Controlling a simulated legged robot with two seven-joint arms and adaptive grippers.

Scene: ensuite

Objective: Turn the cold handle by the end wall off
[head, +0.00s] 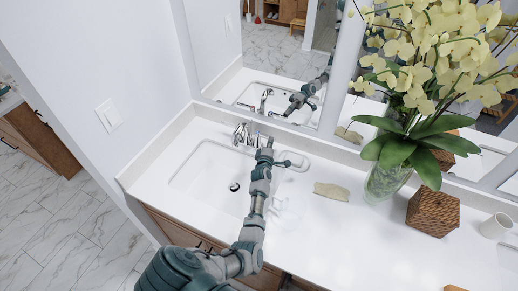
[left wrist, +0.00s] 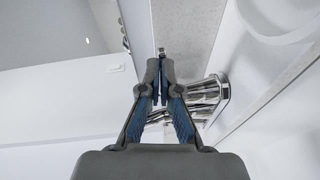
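A chrome tap (head: 242,133) stands at the back of the white basin (head: 212,178) nearest the end wall (head: 110,75). A small chrome handle (head: 259,139) shows to its right, partly hidden by my left gripper (head: 265,150). In the left wrist view, the fingers of my left gripper (left wrist: 160,66) are drawn together, with only a thin gap between them and nothing clearly held. Chrome fittings (left wrist: 216,91) show beside and behind the fingers; I cannot tell whether they touch. Which handle is the cold one cannot be told. My right gripper is out of view.
A mirror (head: 285,45) rises behind the counter (head: 315,225). A glass vase of yellow orchids (head: 385,180) and a woven box (head: 433,210) stand farther right.

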